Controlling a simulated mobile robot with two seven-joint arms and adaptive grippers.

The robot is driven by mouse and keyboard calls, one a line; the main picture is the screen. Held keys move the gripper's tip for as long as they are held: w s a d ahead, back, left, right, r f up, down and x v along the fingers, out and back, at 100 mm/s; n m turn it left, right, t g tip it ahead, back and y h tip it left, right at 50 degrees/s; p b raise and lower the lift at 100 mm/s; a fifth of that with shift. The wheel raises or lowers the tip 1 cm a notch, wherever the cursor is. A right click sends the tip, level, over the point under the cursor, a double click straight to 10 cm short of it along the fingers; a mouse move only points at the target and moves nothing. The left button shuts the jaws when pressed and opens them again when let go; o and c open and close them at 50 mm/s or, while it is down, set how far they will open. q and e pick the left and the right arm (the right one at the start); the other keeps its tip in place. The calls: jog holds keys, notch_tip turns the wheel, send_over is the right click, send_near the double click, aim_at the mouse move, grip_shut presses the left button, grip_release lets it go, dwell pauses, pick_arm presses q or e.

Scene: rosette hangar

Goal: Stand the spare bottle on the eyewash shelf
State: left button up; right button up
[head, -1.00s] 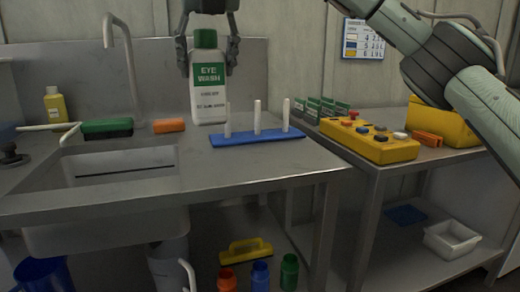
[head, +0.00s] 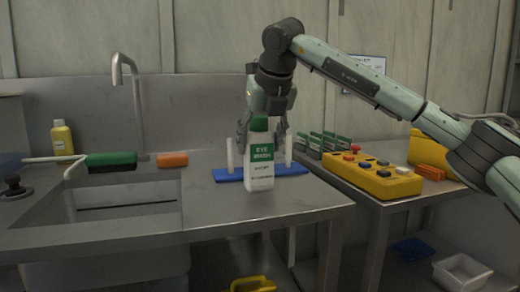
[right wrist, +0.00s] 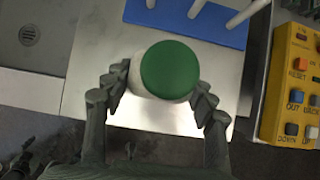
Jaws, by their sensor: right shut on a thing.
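The spare bottle (head: 260,168) is white with a green cap and an "EYE WASH" label. It is upright in front of the blue peg board, over the steel counter. My right gripper (head: 261,130) is shut on its upper part from above. In the right wrist view the green cap (right wrist: 169,68) sits between the two fingers, near the counter edge. I cannot tell whether the bottle's base touches the counter. I cannot make out the eyewash shelf for certain. My left gripper is not in view.
The blue peg board (head: 228,178) has white pegs close behind the bottle. A sink (head: 125,205) with a tap (head: 136,100), a green brush (head: 111,160) and an orange block (head: 172,160) lie left. A yellow button box (head: 372,178) stands right. The counter's front right is clear.

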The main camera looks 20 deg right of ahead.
jog(key=shift+f, duration=0.75)
jog(key=o, duration=1.6)
jog(key=shift+f, duration=0.1)
